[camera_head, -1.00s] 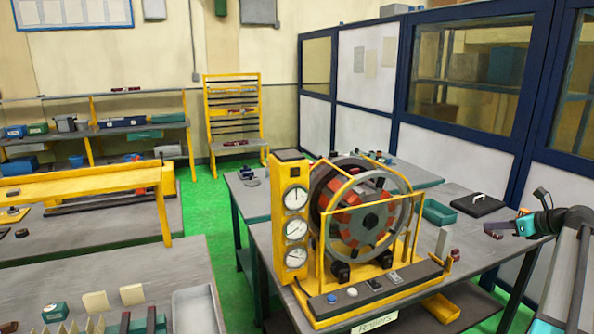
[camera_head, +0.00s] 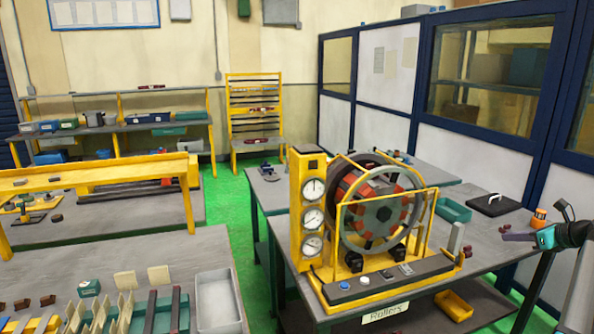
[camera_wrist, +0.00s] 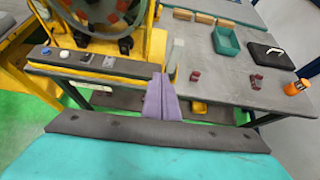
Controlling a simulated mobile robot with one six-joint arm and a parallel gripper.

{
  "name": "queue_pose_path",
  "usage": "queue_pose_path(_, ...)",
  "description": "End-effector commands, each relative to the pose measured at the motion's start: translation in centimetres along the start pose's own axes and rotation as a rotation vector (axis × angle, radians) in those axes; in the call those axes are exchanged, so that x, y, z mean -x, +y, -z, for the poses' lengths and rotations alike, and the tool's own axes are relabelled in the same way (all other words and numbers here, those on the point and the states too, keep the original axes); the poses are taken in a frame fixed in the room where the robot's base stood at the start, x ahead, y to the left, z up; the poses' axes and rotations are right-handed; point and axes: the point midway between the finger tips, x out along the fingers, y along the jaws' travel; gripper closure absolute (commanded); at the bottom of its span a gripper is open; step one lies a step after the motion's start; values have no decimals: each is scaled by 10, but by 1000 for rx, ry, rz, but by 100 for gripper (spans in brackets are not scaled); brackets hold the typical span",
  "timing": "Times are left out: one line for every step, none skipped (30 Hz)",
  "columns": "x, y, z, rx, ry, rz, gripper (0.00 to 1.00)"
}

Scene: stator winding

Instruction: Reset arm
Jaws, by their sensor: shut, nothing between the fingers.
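My gripper (camera_head: 518,236) is at the right edge of the head view, above the right part of the table with the winding machine. Its purple fingers are closed together and hold nothing. In the wrist view the fingers (camera_wrist: 162,98) point toward the table's front edge, right of the machine's black control strip. The stator winding machine (camera_head: 375,215) stands on the table, with a yellow frame, a grey ring, red-orange segments and a column of gauges. Its control strip also shows in the wrist view (camera_wrist: 95,62). My gripper is apart from the machine.
A teal tray (camera_head: 453,210) and a black case (camera_head: 493,204) lie on the table. Small dark red parts (camera_wrist: 195,75) and an orange item (camera_wrist: 296,87) lie nearer the gripper. A yellow bin (camera_head: 453,305) sits below. Green floor (camera_head: 228,195) is free between the tables.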

Motion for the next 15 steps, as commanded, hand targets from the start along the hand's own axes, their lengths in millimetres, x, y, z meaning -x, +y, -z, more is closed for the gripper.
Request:
queue_pose_path(-6, 4, 4, 9, 6, -6, 100)
queue_pose_path(-9, 6, 6, 14, 9, -9, 100)
queue_pose_path(-14, 9, 9, 22, 15, -13, 100)
queue_pose_path(-18, 12, 12, 31, 20, -18, 100)
queue_pose_path(-22, 15, 16, 40, 26, -22, 100)
queue_pose_path(-27, 19, 20, 51, 32, -27, 100)
queue_pose_path(-31, 21, 23, 58, 37, -31, 100)
queue_pose_path(-35, 24, 26, 67, 42, -35, 100)
queue_pose_path(-42, 29, 31, 80, 50, -43, 100)
queue_pose_path(-48, 34, 35, 91, 57, -50, 100)
queue_pose_path(-53, 38, 39, 104, 63, -55, 100)
queue_pose_path(-59, 42, 44, 118, 72, -63, 100)
queue_pose_path(-66, 47, 49, 130, 79, -70, 100)
queue_pose_path(-73, 54, 55, 146, 88, -80, 100)
queue_pose_path(-82, 61, 62, 168, 100, -91, 100)
